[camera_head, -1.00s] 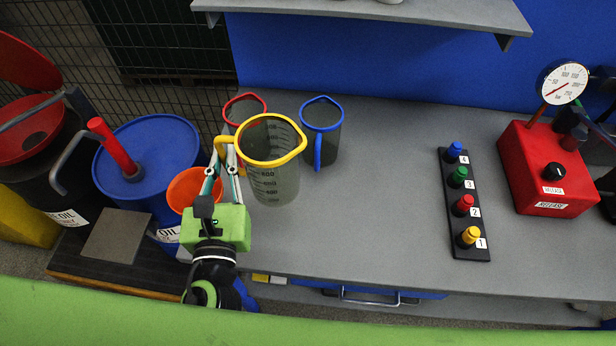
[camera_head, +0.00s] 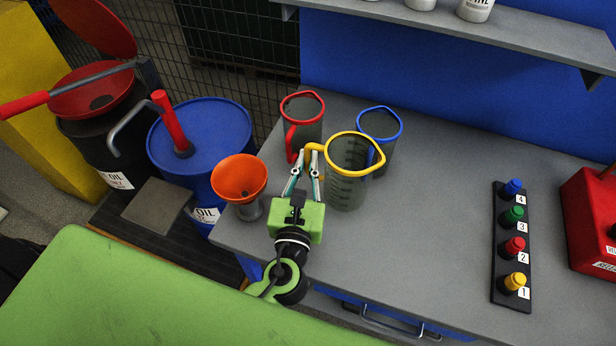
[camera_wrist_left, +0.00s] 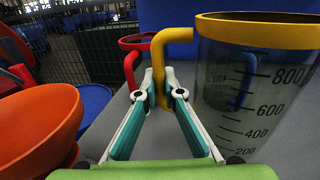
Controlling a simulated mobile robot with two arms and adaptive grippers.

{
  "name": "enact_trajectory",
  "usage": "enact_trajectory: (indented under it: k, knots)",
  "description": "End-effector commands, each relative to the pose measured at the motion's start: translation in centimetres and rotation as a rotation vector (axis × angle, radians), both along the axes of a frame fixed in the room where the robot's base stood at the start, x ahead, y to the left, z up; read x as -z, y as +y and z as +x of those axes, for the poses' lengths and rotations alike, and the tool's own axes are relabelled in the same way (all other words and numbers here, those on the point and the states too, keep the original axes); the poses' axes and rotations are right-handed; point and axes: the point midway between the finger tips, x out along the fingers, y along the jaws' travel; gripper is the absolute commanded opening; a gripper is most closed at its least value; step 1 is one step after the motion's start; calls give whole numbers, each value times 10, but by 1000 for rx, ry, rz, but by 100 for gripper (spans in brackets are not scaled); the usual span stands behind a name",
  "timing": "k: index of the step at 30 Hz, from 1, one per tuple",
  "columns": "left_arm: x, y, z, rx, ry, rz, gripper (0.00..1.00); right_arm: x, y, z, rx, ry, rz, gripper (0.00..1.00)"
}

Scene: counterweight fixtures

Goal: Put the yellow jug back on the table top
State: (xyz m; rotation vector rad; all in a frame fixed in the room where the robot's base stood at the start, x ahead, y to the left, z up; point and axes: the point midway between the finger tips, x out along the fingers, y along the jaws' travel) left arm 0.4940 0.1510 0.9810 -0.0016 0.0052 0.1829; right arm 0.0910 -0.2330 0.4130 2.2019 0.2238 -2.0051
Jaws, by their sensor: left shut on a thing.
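The yellow jug (camera_head: 348,183) is a clear measuring jug with a yellow rim and handle. It is upright over the left part of the grey table top (camera_head: 430,215); I cannot tell whether its base touches the surface. My left gripper (camera_head: 308,160) is shut on its yellow handle, to the left of the jug body. In the left wrist view the jug (camera_wrist_left: 255,95) is on the right, and the gripper fingertips (camera_wrist_left: 160,90) are at the lower end of the handle. My right gripper is not in view.
A red-rimmed jug (camera_head: 303,118) and a blue-rimmed jug (camera_head: 381,130) stand close behind. An orange funnel (camera_head: 240,180) is left of my gripper. A button strip (camera_head: 511,245) and a red box (camera_head: 592,225) are at right. Clear table lies between jug and strip.

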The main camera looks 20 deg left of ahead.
Motion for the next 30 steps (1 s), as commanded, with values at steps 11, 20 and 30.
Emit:
enact_trajectory:
  k: [11, 20, 30]
  knots:
    - [41, 0, 0, 1, -1, 0, 0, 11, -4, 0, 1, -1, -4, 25]
    - [42, 0, 0, 0, -2, -1, 0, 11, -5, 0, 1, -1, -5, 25]
    - [45, 0, 0, 0, -1, 0, 25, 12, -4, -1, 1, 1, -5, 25]
